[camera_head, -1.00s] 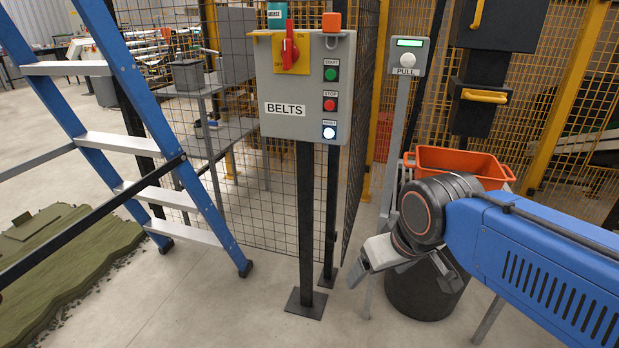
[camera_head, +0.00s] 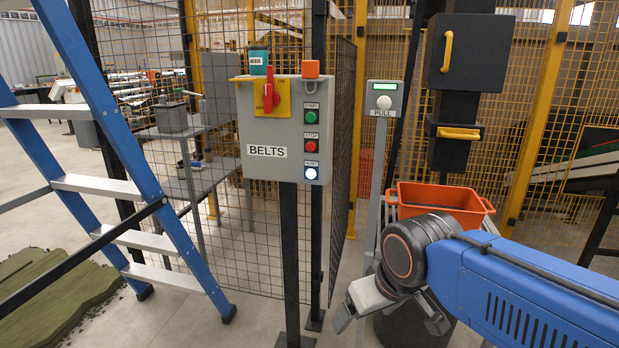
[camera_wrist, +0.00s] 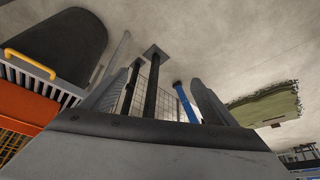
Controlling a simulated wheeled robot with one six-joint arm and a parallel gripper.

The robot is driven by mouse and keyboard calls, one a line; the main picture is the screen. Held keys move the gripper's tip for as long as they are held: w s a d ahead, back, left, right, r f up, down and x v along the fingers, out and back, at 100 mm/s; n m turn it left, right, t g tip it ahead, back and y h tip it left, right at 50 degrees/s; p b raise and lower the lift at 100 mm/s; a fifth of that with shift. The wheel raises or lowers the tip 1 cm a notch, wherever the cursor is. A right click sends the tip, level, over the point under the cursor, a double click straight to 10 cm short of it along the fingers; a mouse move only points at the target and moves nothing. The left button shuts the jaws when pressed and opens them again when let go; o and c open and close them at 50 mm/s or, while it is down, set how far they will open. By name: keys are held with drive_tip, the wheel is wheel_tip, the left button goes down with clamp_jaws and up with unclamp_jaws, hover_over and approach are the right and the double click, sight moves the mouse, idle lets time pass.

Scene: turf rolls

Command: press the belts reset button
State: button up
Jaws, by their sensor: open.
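The BELTS control box (camera_head: 264,124) is a grey panel on a dark post, left of the centre in the head view. The reset button (camera_head: 311,173) is the lowest of its three buttons and glows white under a small label. The red stop button (camera_head: 311,146) and green start button (camera_head: 311,117) are above it. My gripper (camera_head: 392,320) is open and empty, low and to the right of the box, pointing down and clear of the panel. In the wrist view, its two fingers (camera_wrist: 155,98) are spread apart, with floor and posts beyond; the button is not visible there.
A blue ladder (camera_head: 137,180) stands at the left. A PULL post (camera_head: 383,101) and an orange crate (camera_head: 440,203) are right of the box. Mesh fencing stands behind. A red rotary switch (camera_head: 269,92) sits on the box. Floor shows between ladder and box post.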

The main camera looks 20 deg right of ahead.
clamp_jaws()
idle(0.3)
idle(1.5)
